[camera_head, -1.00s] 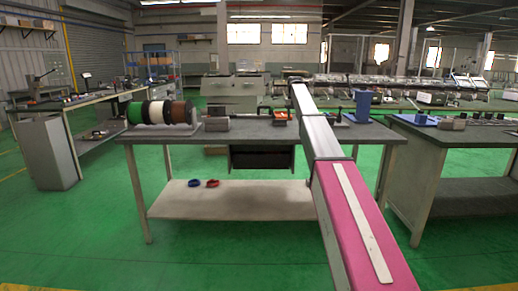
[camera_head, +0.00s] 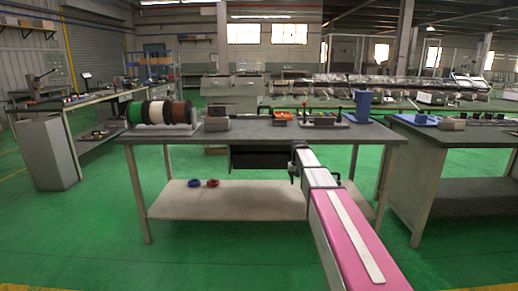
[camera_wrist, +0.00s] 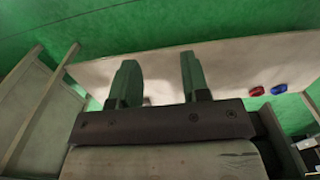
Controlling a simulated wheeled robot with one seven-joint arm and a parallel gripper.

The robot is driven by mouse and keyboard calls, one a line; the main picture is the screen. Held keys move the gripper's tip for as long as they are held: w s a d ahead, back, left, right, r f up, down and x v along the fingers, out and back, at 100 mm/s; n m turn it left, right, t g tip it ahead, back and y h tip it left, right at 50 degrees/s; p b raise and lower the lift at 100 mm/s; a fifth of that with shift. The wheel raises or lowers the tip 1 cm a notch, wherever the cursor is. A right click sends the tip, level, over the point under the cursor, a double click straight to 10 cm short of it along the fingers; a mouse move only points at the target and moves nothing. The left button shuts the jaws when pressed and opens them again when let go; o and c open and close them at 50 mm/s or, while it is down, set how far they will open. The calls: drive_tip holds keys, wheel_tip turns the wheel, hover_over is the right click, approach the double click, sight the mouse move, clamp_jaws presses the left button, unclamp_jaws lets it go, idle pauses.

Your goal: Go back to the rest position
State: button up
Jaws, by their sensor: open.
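My gripper shows in the wrist view (camera_wrist: 155,82), with its two dark green fingers apart and nothing between them. In the head view my pink and grey arm reaches from the bottom right to the front edge of the workbench (camera_head: 255,136). The end of my arm is small and dark there, low by the front edge, so the fingers are hard to make out. The bench's pale lower shelf (camera_head: 250,204) lies beyond the fingers in the wrist view.
Green, white and brown spools (camera_head: 160,112) stand on the bench's left. A blue device (camera_head: 363,104) stands at its right. Blue and red rings (camera_head: 203,183) lie on the lower shelf. Another bench (camera_head: 450,135) stands right. Green floor is clear in front.

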drive_tip(key=s+f, duration=0.5)
drive_tip(key=s, duration=0.6)
drive_tip(key=s+f, duration=0.5)
drive_tip(key=s, duration=0.6)
drive_tip(key=s+f, duration=0.5)
drive_tip(key=s, duration=0.5)
drive_tip(key=shift+s, duration=0.4)
